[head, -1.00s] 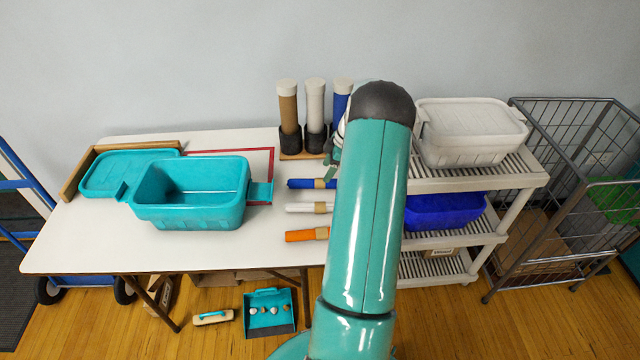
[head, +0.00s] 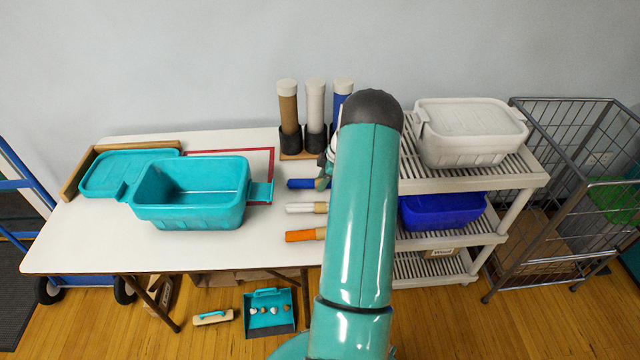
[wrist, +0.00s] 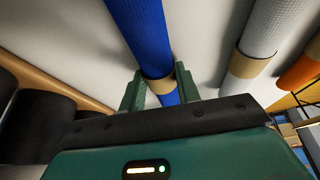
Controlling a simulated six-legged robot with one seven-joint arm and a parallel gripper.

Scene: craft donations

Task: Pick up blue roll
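The blue roll (head: 301,183) lies on the white table, left of my arm, with a tan band round it. In the wrist view the blue roll (wrist: 140,35) runs down between the fingers of my gripper (wrist: 160,92), one green finger on each side near the tan band. A small gap shows beside the roll, so the gripper looks open. Whether a finger touches it I cannot tell. In the head view my arm hides most of the gripper and the roll's right end.
A white roll (head: 306,208) and an orange roll (head: 305,235) lie in front of the blue one. Upright tubes in dark holders, one of them brown (head: 288,110), stand behind. A teal bin (head: 190,213) stands to the left. A shelf rack (head: 490,180) stands to the right.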

